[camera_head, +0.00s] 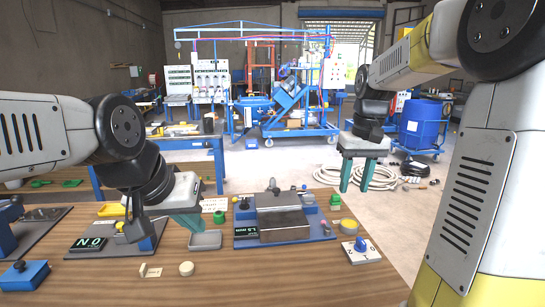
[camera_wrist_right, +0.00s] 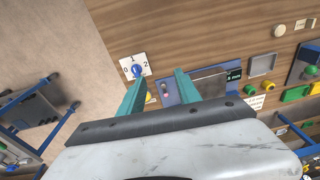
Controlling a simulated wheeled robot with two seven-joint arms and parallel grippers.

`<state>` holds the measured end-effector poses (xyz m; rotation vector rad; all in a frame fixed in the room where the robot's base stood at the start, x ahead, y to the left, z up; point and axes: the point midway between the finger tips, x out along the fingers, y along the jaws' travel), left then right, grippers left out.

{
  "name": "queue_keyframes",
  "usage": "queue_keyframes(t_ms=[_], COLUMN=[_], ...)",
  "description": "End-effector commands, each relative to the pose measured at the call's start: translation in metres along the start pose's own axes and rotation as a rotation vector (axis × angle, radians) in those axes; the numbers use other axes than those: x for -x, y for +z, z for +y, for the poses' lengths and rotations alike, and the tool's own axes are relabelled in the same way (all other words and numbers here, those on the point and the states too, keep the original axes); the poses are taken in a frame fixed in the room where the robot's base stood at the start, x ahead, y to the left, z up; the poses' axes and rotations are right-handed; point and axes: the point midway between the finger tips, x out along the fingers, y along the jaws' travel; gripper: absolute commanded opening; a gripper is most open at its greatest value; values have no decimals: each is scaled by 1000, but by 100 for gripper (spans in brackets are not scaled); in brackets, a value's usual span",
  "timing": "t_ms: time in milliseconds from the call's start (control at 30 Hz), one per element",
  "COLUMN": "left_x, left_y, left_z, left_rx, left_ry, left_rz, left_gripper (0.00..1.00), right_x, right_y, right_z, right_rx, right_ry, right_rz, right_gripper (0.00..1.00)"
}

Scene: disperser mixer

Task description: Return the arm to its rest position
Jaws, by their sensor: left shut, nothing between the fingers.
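My left gripper (camera_head: 188,226) is at the left in the head view, over the wooden table. Its teal fingers are together and point down beside a small grey tray (camera_head: 205,240); I see nothing held between them. My right gripper (camera_head: 357,187) hangs at the right in the head view, beyond the table's edge, with its teal fingers apart. In the right wrist view its fingers (camera_wrist_right: 158,88) are also apart and empty. A white plate with a blue rotary knob (camera_head: 361,248) lies on the table; it also shows in the right wrist view (camera_wrist_right: 133,68).
The wooden table (camera_head: 230,285) carries a blue-based fixture with a grey block (camera_head: 283,222), a black display panel (camera_head: 88,243), a yellow round piece (camera_head: 349,227) and small cream pieces (camera_head: 187,268). Behind are a blue wheeled machine (camera_head: 300,115), a blue drum (camera_head: 420,125) and coiled hoses (camera_head: 385,178).

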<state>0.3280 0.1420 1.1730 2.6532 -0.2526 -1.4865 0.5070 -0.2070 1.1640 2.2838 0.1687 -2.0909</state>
Motion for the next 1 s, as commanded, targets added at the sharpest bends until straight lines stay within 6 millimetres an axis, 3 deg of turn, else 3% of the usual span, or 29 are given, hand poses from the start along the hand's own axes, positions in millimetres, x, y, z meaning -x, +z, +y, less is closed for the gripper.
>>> queue_keyframes(t_ms=[100, 267, 600, 800, 1000], left_x=[0, 0, 0, 0, 0], left_y=[0, 0, 0, 0, 0], left_z=[0, 0, 0, 0, 0], left_rx=[0, 0, 0, 0, 0], left_ry=[0, 0, 0, 0, 0], left_rz=[0, 0, 0, 0, 0], left_gripper=[0, 0, 0, 0, 0], right_x=[19, 32, 28, 21, 20], right_y=[32, 73, 151, 168, 170], right_z=[-18, -40, -76, -84, -84], right_rx=[-4, -12, -35, -42, -44], right_ry=[-14, -38, -92, -107, -109], right_rz=[90, 204, 413, 464, 468], right_gripper=[40, 40, 40, 40, 40])
